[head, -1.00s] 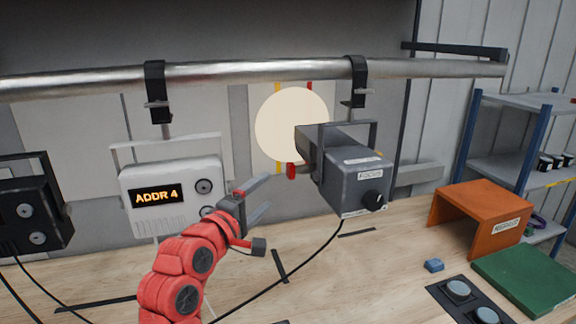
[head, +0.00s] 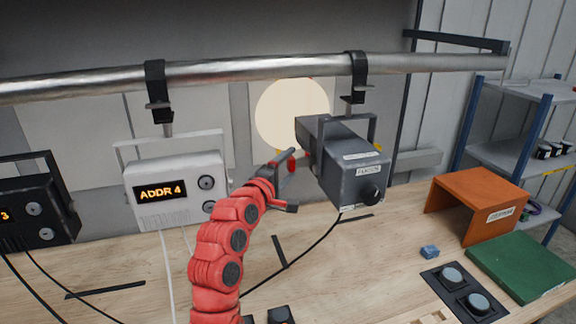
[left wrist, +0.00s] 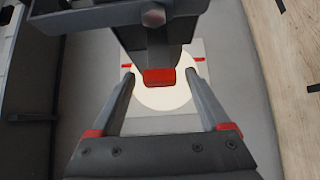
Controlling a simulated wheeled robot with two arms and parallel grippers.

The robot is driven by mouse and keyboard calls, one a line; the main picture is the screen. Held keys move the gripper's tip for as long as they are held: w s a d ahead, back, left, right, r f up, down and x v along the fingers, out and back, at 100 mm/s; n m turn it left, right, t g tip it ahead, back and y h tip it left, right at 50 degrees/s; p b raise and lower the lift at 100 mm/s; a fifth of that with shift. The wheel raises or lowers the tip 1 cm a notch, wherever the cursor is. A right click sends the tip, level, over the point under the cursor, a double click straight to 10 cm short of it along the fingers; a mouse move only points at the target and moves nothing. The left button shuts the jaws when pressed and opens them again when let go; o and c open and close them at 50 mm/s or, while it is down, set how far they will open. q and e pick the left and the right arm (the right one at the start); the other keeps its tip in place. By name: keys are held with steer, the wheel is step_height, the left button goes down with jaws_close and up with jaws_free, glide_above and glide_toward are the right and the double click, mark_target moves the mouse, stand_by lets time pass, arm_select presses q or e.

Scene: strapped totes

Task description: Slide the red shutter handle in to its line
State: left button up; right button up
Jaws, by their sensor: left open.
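The red shutter handle (head: 291,164) sticks out at the left side of the grey lamp (head: 350,170), which hangs from the rail by a black clamp. In the left wrist view the handle (left wrist: 159,77) lies between my two fingertips, with a gap on each side. My left gripper (head: 294,160) is open around the handle, and its arm comes up from below. The lamp's pale light disc (head: 291,112) falls on the wall behind. Red marks (left wrist: 200,60) show beside the disc in the wrist view. I cannot make out the line on the lamp. My right gripper is not in view.
A metal rail (head: 240,72) crosses above. An orange stand (head: 478,200), green block (head: 525,265) and blue block (head: 430,252) are on the bench at right.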

arm_select(q)
jaws_close()
stand_by(0.3)
steer(key=shift+f, duration=0.1)
stand_by(1.0)
